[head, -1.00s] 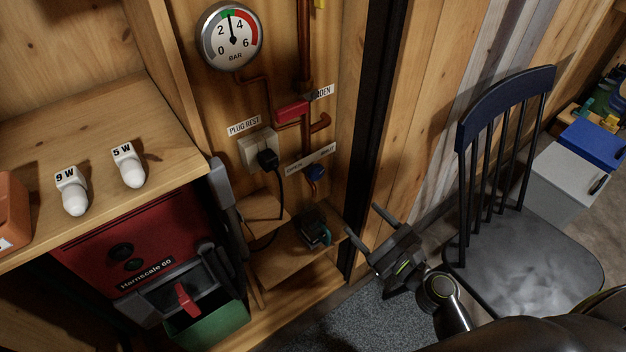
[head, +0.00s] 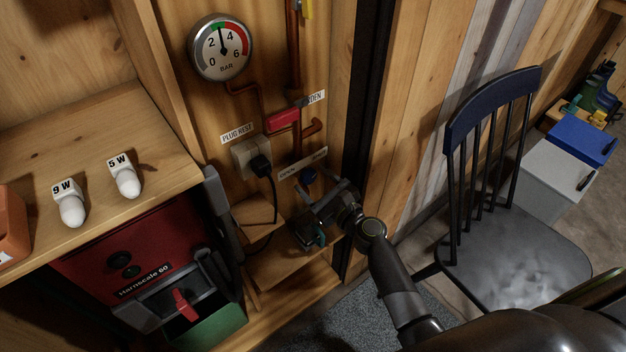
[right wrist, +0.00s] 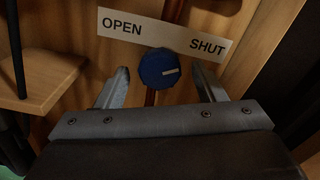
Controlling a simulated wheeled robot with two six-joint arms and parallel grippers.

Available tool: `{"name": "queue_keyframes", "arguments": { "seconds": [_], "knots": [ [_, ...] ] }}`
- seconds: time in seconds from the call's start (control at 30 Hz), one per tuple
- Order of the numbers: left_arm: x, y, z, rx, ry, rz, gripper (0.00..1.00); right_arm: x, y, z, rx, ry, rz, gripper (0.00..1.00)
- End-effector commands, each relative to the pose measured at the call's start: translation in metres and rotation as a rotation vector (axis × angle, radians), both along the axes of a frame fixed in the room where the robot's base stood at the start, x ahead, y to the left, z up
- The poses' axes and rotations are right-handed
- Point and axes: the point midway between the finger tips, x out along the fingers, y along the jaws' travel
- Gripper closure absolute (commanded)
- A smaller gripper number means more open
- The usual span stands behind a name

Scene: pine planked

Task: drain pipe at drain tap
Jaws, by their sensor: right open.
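The drain tap is a small blue knob (head: 309,176) on a copper pipe, low on the plank wall. In the right wrist view the knob (right wrist: 158,68) sits just under a white OPEN/SHUT label (right wrist: 165,35), and its white mark points right, towards the SHUT side. My right gripper (head: 317,198) is open in front of the knob. In the right wrist view its two fingers stand left and right of the knob, with gaps on both sides. My left gripper is not in view.
A small shelf (head: 275,268) with a dark device (head: 305,238) lies below the tap. A white socket (head: 247,155) with a black plug and cable is up left. A red lever (head: 284,119) and pressure gauge (head: 221,47) are above. A dark chair (head: 515,250) stands right.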

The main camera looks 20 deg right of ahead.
Motion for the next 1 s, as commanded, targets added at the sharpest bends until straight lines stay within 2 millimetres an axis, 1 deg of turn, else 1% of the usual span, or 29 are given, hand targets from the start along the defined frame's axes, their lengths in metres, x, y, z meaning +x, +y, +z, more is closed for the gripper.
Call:
{"name": "queue_keyframes", "arguments": {
  "seconds": [0.13, 0.4, 0.47, 0.7, 0.77, 1.0],
  "knots": [
    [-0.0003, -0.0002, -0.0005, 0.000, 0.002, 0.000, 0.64, 0.0071, 0.0027, 0.0002, 0.000, 0.000, 0.000, 0.37],
    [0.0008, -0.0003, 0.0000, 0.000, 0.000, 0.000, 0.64, 0.0078, 0.0031, 0.0000, 0.000, 0.000, 0.000, 0.37],
    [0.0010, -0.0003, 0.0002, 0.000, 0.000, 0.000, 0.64, 0.0077, 0.0030, 0.0000, 0.000, 0.000, 0.000, 0.44],
    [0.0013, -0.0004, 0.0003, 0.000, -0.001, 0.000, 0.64, 0.0076, 0.0030, 0.0000, 0.000, 0.000, 0.000, 0.75],
    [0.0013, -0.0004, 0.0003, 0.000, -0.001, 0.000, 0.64, 0.0075, 0.0030, 0.0000, 0.000, 0.000, 0.001, 0.82],
    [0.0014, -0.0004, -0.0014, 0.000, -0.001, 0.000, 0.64, 0.0075, 0.0030, -0.0005, -0.020, -0.007, 0.001, 0.82]
  ]
}}
